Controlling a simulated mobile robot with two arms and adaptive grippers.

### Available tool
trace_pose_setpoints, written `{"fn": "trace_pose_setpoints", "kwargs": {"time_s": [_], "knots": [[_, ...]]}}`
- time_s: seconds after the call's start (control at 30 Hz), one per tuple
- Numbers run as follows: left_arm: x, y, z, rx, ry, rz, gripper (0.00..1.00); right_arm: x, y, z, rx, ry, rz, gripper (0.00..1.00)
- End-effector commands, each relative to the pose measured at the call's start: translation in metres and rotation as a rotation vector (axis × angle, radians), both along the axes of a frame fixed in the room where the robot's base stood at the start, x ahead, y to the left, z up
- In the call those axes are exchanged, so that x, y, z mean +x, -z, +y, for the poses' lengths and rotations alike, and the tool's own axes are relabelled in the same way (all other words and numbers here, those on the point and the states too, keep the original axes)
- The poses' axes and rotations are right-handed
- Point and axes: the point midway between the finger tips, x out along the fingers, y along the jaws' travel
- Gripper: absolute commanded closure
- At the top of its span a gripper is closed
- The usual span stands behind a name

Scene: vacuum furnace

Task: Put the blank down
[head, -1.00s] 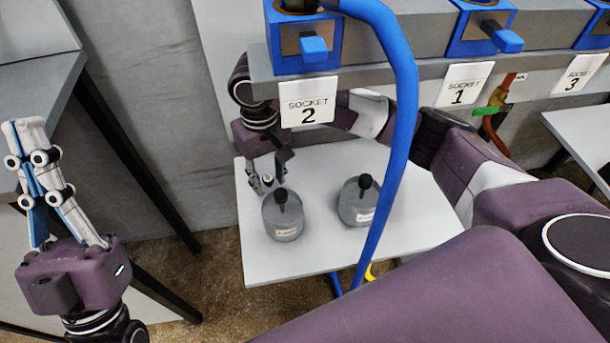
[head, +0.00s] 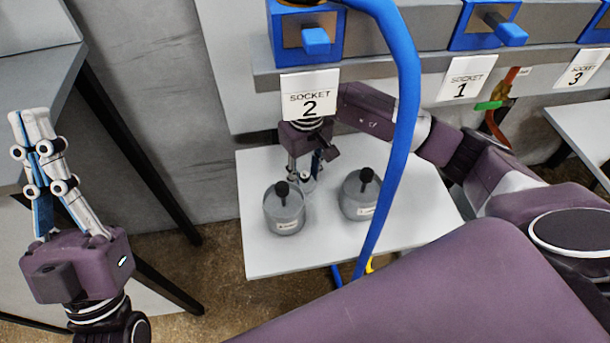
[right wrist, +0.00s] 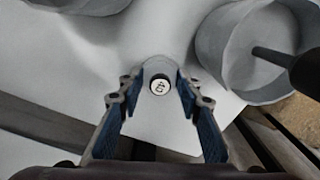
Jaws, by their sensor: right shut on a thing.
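The blank is a small pale cylinder (right wrist: 159,84) with a marked round end, seen between the finger pads in the right wrist view. My right gripper (right wrist: 160,88) is shut on it. In the head view, my right gripper (head: 304,172) points down over the white table (head: 270,255), behind and between two grey pots; the blank is hard to make out there. Whether the blank touches the table I cannot tell. My left gripper (head: 32,118) points up at the far left, fingers together and empty.
The left pot (head: 285,212) and right pot (head: 360,197) have black knobs and stand close to my right gripper. The socket 2 sign (head: 309,95) hangs above it. A blue hose (head: 398,160) drops in front of the table. The table's front is clear.

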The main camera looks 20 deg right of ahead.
Motion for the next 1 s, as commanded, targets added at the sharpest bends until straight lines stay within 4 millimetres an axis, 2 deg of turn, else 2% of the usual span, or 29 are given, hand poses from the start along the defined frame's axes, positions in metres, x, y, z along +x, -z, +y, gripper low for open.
{"fn": "trace_pose_setpoints", "kwargs": {"time_s": [0.73, 0.77, 0.9, 1.0], "knots": [[-0.014, -0.007, 0.003, -0.020, 0.003, -0.066, 1.00, 0.000, 0.003, 0.000, 0.000, 0.000, -0.001, 0.94], [-0.015, -0.008, 0.003, -0.022, 0.004, -0.071, 1.00, 0.000, 0.003, 0.000, 0.000, 0.000, -0.001, 0.65], [-0.015, -0.009, 0.003, -0.022, 0.004, -0.071, 1.00, 0.000, 0.003, 0.000, 0.000, 0.000, -0.001, 0.50], [-0.014, -0.008, 0.003, -0.022, 0.004, -0.070, 1.00, 0.000, 0.003, 0.000, 0.000, 0.000, -0.001, 0.50]]}}
